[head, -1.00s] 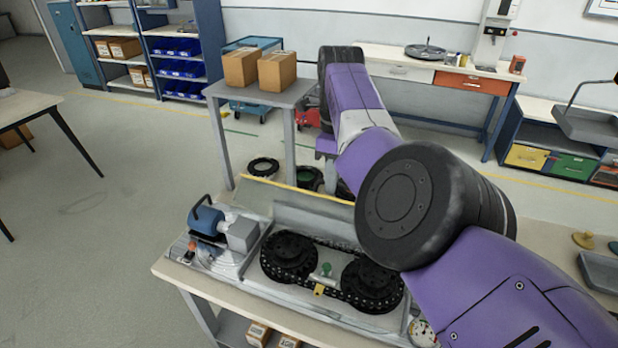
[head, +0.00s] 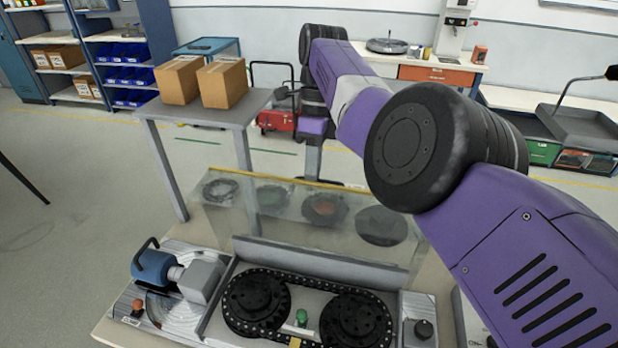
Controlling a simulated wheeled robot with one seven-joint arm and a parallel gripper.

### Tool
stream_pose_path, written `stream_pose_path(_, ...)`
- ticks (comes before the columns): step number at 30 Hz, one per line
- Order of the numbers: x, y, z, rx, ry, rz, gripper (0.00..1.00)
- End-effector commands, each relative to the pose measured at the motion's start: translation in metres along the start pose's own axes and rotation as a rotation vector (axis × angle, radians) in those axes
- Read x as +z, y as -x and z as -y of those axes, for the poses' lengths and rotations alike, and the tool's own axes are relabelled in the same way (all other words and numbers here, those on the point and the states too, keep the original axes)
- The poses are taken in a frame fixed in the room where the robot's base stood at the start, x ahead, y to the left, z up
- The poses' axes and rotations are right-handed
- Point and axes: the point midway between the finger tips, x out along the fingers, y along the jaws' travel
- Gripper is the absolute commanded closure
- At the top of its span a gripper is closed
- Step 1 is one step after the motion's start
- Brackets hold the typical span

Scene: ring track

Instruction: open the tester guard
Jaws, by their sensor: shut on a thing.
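The tester guard is a clear panel (head: 300,222) with a yellow top edge, standing up along the back of the chain tester. The tester's base (head: 225,318) carries two black sprockets joined by a chain, uncovered from above. A green knob (head: 302,317) sits between them. My purple arm reaches over the right side and bends down beyond the panel. My gripper (head: 314,176) is small and far off at the panel's yellow edge, shut on it. The fingertips are too small to make out clearly.
A blue motor unit (head: 153,268) stands left of the sprockets. Behind are a grey table (head: 150,112) with two cardboard boxes (head: 200,81) and a red cart (head: 278,120). Round dark items show through the panel.

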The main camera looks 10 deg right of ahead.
Motion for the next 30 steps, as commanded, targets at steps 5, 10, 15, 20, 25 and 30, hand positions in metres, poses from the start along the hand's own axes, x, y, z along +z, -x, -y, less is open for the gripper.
stream_pose_path(5,-0.0060,-0.0076,-0.0024,0.028,-0.003,-0.009,1.00)
stream_pose_path(10,-0.0068,-0.0067,-0.0033,0.033,-0.003,-0.010,1.00)
stream_pose_path(15,-0.0070,-0.0065,-0.0034,0.033,-0.004,-0.010,1.00)
stream_pose_path(20,-0.0067,-0.0060,-0.0035,0.032,-0.003,-0.010,0.72)
stream_pose_path(25,-0.0053,-0.0039,-0.0038,0.029,-0.002,-0.006,0.67)
stream_pose_path(30,-0.0046,-0.0026,-0.0040,0.028,-0.001,-0.004,0.67)
